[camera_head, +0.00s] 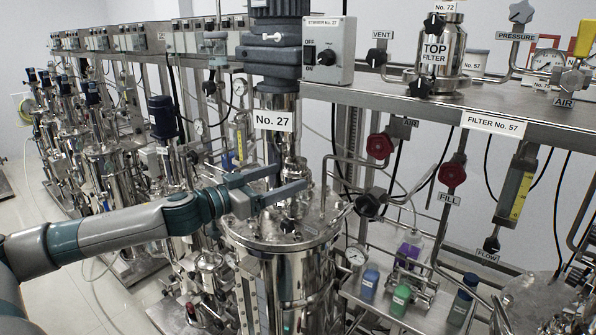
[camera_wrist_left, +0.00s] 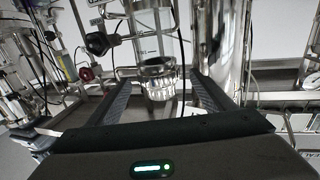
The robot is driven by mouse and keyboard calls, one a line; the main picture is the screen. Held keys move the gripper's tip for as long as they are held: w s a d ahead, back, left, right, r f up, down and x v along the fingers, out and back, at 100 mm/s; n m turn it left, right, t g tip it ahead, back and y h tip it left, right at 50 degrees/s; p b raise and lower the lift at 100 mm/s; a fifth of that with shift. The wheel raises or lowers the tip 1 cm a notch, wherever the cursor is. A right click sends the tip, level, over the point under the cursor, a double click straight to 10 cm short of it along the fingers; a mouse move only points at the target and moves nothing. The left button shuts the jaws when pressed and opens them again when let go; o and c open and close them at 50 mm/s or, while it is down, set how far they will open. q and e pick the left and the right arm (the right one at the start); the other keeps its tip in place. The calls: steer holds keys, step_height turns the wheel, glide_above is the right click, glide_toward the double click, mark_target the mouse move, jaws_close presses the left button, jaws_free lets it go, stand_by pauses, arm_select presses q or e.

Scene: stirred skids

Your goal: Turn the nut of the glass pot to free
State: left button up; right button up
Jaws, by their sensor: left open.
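My left gripper (camera_head: 290,178) reaches in from the left above the lid of the steel vessel labelled No. 27 (camera_head: 290,270). It is open, with its two fingers apart. In the left wrist view a bright ribbed nut (camera_wrist_left: 159,89) shows between the fingers, with a visible gap on each side. A dark ring and a clear glass cylinder (camera_wrist_left: 158,48), which looks like the glass pot, adjoin the nut. In the head view I cannot make out the nut or glass pot clearly near the fingers. My right gripper is not in view.
A motor column (camera_head: 275,80) rises behind the gripper. Red valve knobs (camera_head: 452,176) hang below the steel shelf (camera_head: 420,105). Small bottles (camera_head: 400,298) stand on a low tray. More vessels crowd the left.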

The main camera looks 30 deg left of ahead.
mark_target(283, 176)
arm_select(q)
steer(key=shift+r+p+x, duration=0.15)
steer(key=shift+p+x, duration=0.5)
steer(key=shift+x, duration=0.1)
steer(key=shift+r+p+x, duration=0.1)
steer(key=shift+p+x, duration=0.5)
steer(key=shift+x, duration=0.2)
steer(key=shift+p+x, duration=0.65)
steer(key=shift+x, duration=0.4)
steer(key=shift+d+f, duration=0.1)
steer(key=shift+f, duration=0.1)
steer(key=c, duration=1)
